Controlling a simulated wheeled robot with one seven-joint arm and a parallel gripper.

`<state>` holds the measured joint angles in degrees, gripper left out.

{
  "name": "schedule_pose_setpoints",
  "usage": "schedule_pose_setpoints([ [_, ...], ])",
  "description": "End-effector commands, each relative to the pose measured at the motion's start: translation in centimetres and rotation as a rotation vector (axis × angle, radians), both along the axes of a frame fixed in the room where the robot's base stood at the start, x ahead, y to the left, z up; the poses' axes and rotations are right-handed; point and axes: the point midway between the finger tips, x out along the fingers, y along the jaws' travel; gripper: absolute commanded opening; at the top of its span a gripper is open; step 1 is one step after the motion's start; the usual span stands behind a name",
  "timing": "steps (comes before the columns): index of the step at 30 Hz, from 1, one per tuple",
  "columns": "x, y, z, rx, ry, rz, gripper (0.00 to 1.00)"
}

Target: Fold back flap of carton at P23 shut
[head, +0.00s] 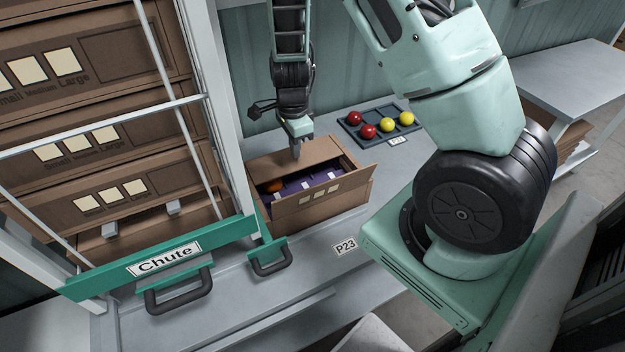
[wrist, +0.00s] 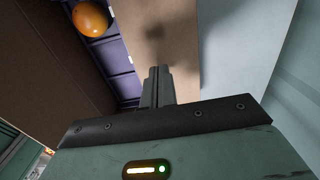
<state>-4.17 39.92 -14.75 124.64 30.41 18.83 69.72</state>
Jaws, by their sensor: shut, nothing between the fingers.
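The carton (head: 318,213) stands on the bench beside the P23 label (head: 345,246). Its back flap (head: 290,160) reaches inward over the back of the opening; whether it lies fully flat I cannot tell. The front flap (head: 345,180) sticks outward. Inside are a purple insert (head: 308,184) and an orange tomato (head: 274,186), also in the wrist view (wrist: 91,18). My gripper (head: 296,153) is shut and empty, pointing down at the back flap. In the wrist view its fingertips (wrist: 159,72) are over the brown flap (wrist: 160,35); contact cannot be told.
A dark tray (head: 378,126) with red and yellow tomatoes sits behind and right of the carton. The Chute rack (head: 165,260) with stacked cartons and green handles stands close on the left.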

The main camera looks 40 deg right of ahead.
Motion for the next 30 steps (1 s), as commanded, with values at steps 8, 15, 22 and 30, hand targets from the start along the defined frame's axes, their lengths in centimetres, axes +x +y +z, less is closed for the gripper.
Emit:
schedule_pose_setpoints([
  [8, 0.0, 0.0, 3.3, 0.0, 0.0, 0.0, 0.0],
  [15, 0.0, 0.0, 5.5, 0.0, 0.0, -0.001, 0.0],
  [22, 0.0, 0.0, 6.8, 0.0, 0.0, -0.001, 0.0],
  [30, 0.0, 0.0, 6.7, 0.0, 0.0, -0.001, 0.0],
])
